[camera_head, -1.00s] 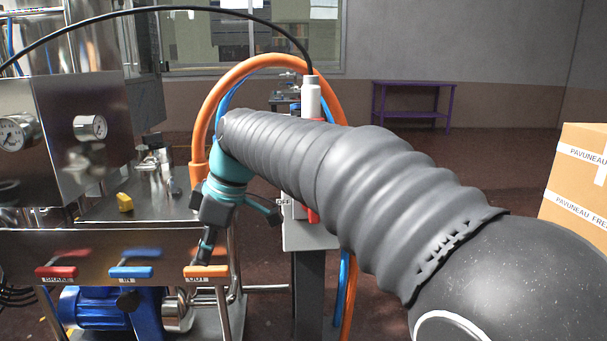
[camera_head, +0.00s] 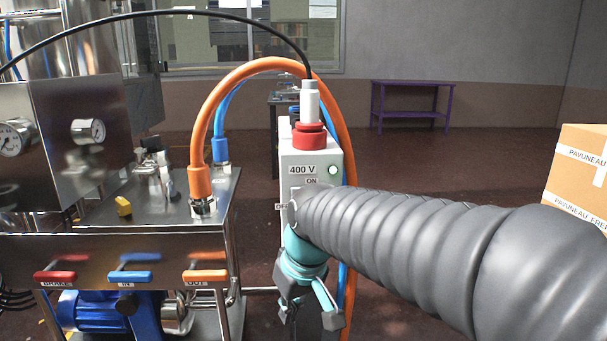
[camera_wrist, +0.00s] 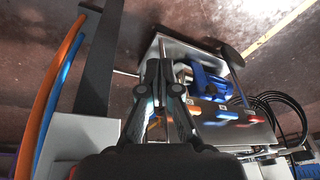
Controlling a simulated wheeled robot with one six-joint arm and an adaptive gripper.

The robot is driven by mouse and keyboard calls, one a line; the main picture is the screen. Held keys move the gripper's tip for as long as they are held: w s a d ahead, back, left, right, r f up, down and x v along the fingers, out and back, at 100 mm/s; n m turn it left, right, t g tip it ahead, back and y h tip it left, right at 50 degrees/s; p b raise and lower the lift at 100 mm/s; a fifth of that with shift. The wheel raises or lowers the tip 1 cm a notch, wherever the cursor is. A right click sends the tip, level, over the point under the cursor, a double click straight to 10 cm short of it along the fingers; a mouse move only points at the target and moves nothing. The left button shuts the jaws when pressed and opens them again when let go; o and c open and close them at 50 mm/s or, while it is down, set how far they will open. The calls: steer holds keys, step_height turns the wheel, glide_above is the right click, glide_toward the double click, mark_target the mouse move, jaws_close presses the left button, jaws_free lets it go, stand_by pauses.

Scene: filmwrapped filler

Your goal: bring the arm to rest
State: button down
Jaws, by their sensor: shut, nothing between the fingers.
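My gripper (camera_head: 312,312) hangs low in the head view, in front of the white 400 V box (camera_head: 310,160) and right of the machine's lever panel. My grey ribbed arm reaches to it from the lower right. In the wrist view my gripper (camera_wrist: 161,66) is shut and empty, with its fingertips together. It holds none of the red, blue and orange levers. The orange lever (camera_head: 205,276) is left of my gripper and apart from it.
The steel machine (camera_head: 215,240) stands at left. An orange hose (camera_head: 262,64) and a blue hose arch to it near the box. A cardboard box (camera_head: 572,170) is at right, and a purple table (camera_head: 410,108) is far back. The middle floor is open.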

steer(key=s+d+m+t+h+p, duration=0.1)
steer(key=s+d+m, duration=0.2)
steer(key=s+d, duration=0.3)
steer(key=s+d+r+m+t+h+p, duration=0.1)
steer(key=s+d, duration=0.5)
steer(key=d, duration=0.6)
steer(key=m+t+p, duration=0.1)
steer(key=m, duration=0.1)
steer(key=shift+s+m, duration=0.3)
steer(key=shift+s, duration=0.1)
steer(key=shift+r, duration=0.1)
